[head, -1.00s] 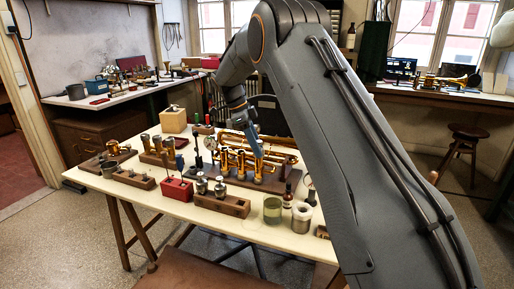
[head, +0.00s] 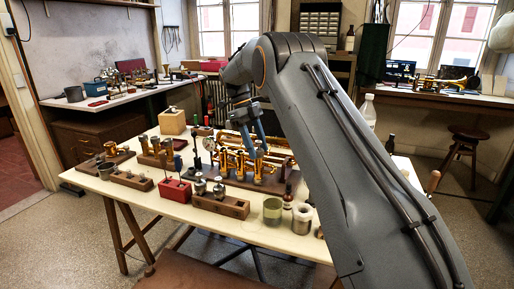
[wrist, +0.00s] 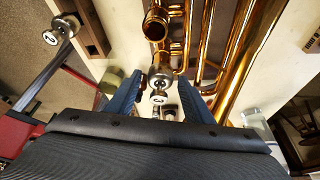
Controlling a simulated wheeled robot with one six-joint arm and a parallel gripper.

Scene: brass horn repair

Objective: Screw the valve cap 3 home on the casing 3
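The brass trumpet (head: 258,178) lies on a dark wooden stand (head: 274,186) on the table, with its valve casings upright. Casing 3 seems to be the casing nearest my gripper. In the wrist view, a silver valve top with a pale numbered button, seemingly valve cap 3 (wrist: 160,76), sits between my fingers. I cannot tell how far down it is screwed. My gripper (head: 255,140) is open above this casing. In the wrist view its blue fingers (wrist: 160,104) stand either side of the valve top, with gaps visible. A brass tube mouth (wrist: 156,26) shows beyond it.
A small bottle (head: 287,198) stands near the trumpet. Long brass tubes (wrist: 242,55) run beside the right finger.

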